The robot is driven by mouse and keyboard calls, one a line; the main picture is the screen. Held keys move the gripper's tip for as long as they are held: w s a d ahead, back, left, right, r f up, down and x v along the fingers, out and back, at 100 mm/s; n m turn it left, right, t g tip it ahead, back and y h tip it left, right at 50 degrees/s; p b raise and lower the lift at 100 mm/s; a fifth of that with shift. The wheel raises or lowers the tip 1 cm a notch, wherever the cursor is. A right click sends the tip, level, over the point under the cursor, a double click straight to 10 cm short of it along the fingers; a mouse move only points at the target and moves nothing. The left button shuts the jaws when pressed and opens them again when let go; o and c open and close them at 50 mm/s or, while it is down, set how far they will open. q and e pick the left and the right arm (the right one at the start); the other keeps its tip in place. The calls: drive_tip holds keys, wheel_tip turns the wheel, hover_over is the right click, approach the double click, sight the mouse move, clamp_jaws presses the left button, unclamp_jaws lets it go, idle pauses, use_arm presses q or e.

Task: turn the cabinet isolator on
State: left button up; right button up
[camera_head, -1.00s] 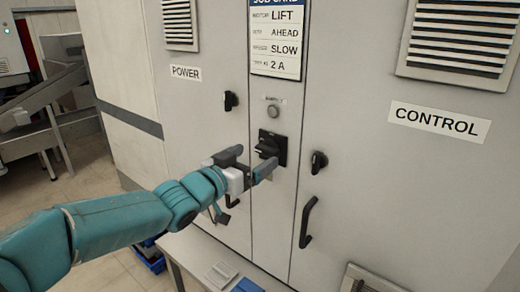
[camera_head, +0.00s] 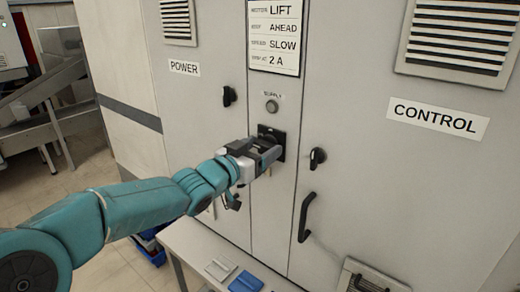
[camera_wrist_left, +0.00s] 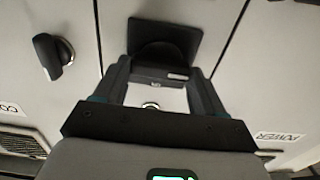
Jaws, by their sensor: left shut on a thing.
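The cabinet isolator is a black rotary handle on a black square plate (camera_head: 279,135), on the narrow middle panel of the grey cabinet. In the left wrist view the isolator handle (camera_wrist_left: 160,72) sits between the two fingers. My left gripper (camera_head: 268,155) is at the isolator, its fingers shut on the handle and partly hiding it in the head view. The left gripper (camera_wrist_left: 160,88) also shows in the left wrist view, pointing at the plate. Which way the handle is turned is hard to tell. My right gripper is in neither view.
A round supply lamp (camera_head: 271,106) is above the isolator. A black knob (camera_head: 317,158) and a bar handle (camera_head: 306,217) are on the CONTROL door, and another knob (camera_head: 229,96) is on the POWER door. A low bench (camera_head: 195,245) with a blue item (camera_head: 246,282) stands below.

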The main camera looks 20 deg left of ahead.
use_arm(q)
drive_tip(key=m+b, duration=0.3)
drive_tip(key=shift+f+m, duration=0.15)
drive_tip(key=shift+m, duration=0.25)
drive_tip(key=m+b, duration=0.2)
drive_tip(key=m, duration=0.2)
drive_tip(key=shift+d, duration=0.1)
drive_tip(key=m+b, duration=0.2)
drive_tip(key=m, duration=0.3)
drive_tip(key=shift+s+d+f, duration=0.1)
drive_tip(key=m+b, duration=0.1)
drive_tip(key=m, duration=0.3)
drive_tip(key=shift+f+m+b, duration=0.1)
drive_tip(key=shift+m+b, duration=0.25)
drive_tip(key=shift+m, duration=0.05)
drive_tip(key=o, duration=0.9)
drive_tip(key=shift+c, duration=0.2)
drive_tip(key=shift+o, duration=0.9)
drive_tip(key=shift+s, duration=0.1)
